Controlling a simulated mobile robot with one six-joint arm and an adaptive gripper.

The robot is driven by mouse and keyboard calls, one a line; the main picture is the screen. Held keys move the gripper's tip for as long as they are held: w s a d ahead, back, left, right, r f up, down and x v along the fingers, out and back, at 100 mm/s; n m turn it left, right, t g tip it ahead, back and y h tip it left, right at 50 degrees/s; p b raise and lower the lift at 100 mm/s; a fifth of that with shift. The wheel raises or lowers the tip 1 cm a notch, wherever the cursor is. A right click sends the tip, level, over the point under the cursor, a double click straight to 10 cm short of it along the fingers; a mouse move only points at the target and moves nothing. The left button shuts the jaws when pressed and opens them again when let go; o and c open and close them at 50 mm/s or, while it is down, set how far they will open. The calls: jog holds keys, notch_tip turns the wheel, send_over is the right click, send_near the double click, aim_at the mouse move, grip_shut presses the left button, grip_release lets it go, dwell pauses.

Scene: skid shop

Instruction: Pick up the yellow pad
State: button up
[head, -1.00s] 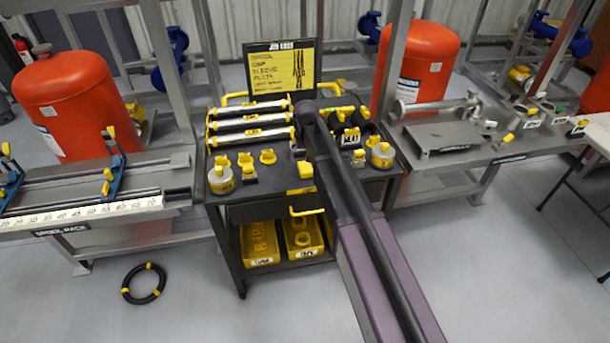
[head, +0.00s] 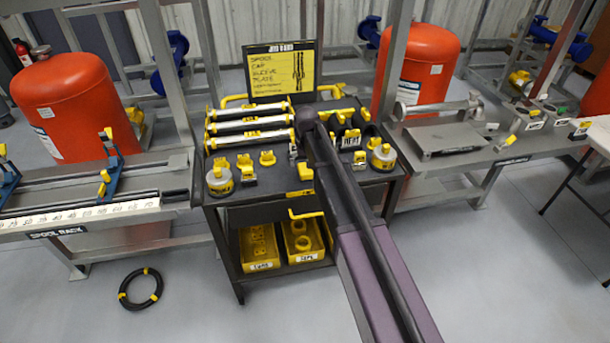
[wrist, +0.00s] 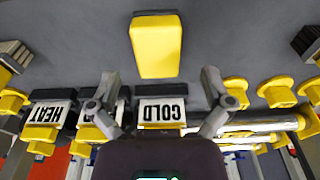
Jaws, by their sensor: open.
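The yellow pad (wrist: 156,46) is a small yellow block with a dark far edge. It lies on the dark cart top in the upper middle of the wrist view. In the head view a small yellow block (head: 305,171) beside my arm, near the cart's front edge, looks like the same pad. My gripper (wrist: 160,88) is open and empty, its two fingers spread apart. In the wrist picture the pad lies above and between the fingertips, apart from them.
A tag reading COLD (wrist: 162,111) shows between the fingers, and one reading HEAT (wrist: 46,114) is to the left. Yellow-ended silver spools (head: 248,124) and yellow caps (head: 267,158) crowd the cart top (head: 275,185). A sign board (head: 280,72) stands behind.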

aim_at(305, 169)
jog(key=shift+w+f+b, duration=0.15)
jog(key=shift+f+b, duration=0.65)
jog(key=shift+f, duration=0.15)
jog(key=shift+w+f+b, duration=0.15)
jog(key=shift+f+b, duration=0.65)
jog(key=shift+f, duration=0.15)
jog(key=c, duration=1.3)
jog(key=shift+o, duration=0.2)
jog(key=shift+r, duration=0.15)
notch_tip(305, 169, up, 3)
jog(key=p, duration=0.3)
jog(key=s+d+r+p, duration=0.1)
jog(key=s+d, duration=0.1)
jog(key=s, duration=0.5)
jog(key=s+d+p, duration=0.1)
jog(key=s+d, duration=0.1)
jog(key=s, duration=0.6)
jog(key=shift+s+d+r, duration=0.25)
jog(key=shift+r, duration=0.15)
